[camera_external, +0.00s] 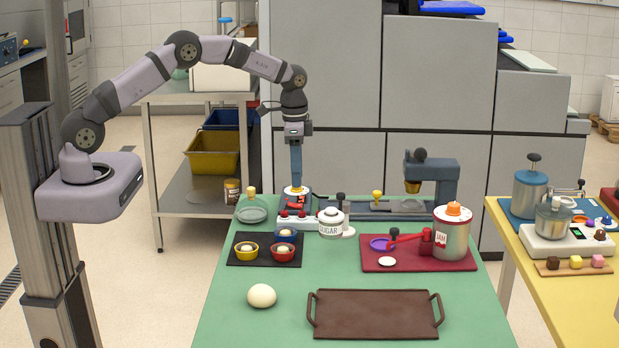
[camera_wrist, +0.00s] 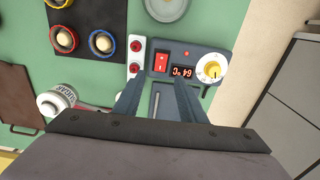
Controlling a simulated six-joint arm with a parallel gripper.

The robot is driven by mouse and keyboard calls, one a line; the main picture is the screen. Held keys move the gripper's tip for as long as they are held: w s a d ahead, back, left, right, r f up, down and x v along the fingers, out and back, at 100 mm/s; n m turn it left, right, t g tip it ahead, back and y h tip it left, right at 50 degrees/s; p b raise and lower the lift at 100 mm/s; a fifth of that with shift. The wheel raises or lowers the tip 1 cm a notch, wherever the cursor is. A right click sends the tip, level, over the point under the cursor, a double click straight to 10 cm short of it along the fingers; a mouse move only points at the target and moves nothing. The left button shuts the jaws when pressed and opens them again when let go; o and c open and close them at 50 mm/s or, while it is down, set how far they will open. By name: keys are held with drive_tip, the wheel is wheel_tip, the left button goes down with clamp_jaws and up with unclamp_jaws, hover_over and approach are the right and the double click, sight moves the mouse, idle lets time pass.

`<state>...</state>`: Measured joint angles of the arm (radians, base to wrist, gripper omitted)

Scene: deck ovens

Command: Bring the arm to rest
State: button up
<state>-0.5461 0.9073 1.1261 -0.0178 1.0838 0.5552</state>
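My arm reaches from its column at the left over the green table, with my gripper (camera_external: 296,180) pointing straight down at the table's back left. In the wrist view my gripper (camera_wrist: 157,88) has its two fingers apart, with nothing held between them. Below it lies a dark control unit (camera_wrist: 203,53) with a red switch (camera_wrist: 161,62), a lit temperature display (camera_wrist: 182,71) and a yellow-and-white dial (camera_wrist: 211,68). In the external view the fingertips are close above or in front of the dial (camera_external: 296,190); whether they touch it cannot be told.
A white block with red buttons (camera_external: 296,222), a sugar jar (camera_external: 331,222) and a black mat with small bowls (camera_external: 236,259) are close by. A red tray (camera_external: 462,264) holds a jam pot (camera_external: 451,238). A white ball (camera_external: 262,296) and brown tray (camera_external: 375,325) lie in front.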

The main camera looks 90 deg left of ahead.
drive_tip(key=shift+r, duration=0.35)
